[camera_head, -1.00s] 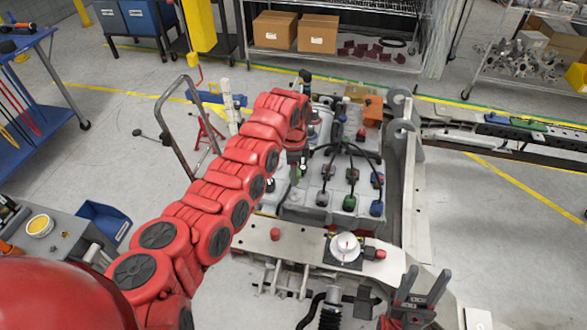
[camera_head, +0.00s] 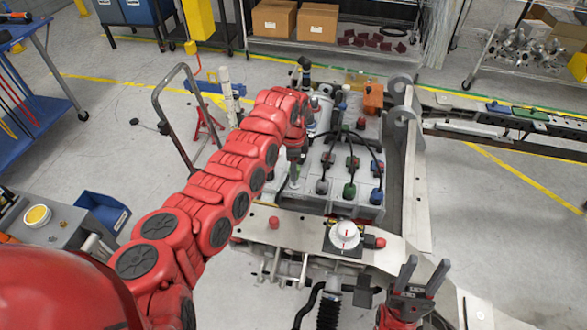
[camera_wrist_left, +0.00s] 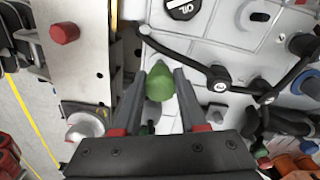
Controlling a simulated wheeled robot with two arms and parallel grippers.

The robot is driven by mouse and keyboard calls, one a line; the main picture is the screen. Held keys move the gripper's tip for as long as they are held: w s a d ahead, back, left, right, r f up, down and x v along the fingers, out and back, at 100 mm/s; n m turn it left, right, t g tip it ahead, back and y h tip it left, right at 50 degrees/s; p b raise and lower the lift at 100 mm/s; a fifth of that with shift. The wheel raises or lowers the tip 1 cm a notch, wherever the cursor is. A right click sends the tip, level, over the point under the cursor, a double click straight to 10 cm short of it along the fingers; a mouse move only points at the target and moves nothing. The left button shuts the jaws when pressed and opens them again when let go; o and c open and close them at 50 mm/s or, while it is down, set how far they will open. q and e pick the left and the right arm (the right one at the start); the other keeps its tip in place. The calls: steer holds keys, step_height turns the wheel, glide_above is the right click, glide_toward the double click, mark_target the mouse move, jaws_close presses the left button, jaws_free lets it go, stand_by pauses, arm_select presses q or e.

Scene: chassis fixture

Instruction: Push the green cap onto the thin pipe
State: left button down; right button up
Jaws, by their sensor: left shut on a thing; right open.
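The green cap (camera_wrist_left: 160,82) sits between the two fingers of my left gripper (camera_wrist_left: 158,92) in the left wrist view. The fingers are shut on it. My right gripper (camera_head: 422,275) is open and empty, fingers up, at the lower right.
A metal plate (camera_head: 300,236) at the front carries a white round cap (camera_head: 345,234) and red caps (camera_head: 274,222). Black cables and coloured connectors, one of them green (camera_head: 349,192), lie right of my left gripper. A tall grey bracket (camera_head: 401,150) stands at right.

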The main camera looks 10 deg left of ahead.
arm_select(q)
steer(key=shift+f, duration=0.15)
stand_by(0.5)
steer(key=shift+f+b, duration=0.7)
steer(key=shift+f, duration=0.2)
steer(key=shift+f+b, duration=0.35)
steer(key=shift+f, duration=0.2)
steer(key=shift+c, duration=1.9)
jaws_free()
steer(key=shift+r, duration=0.1)
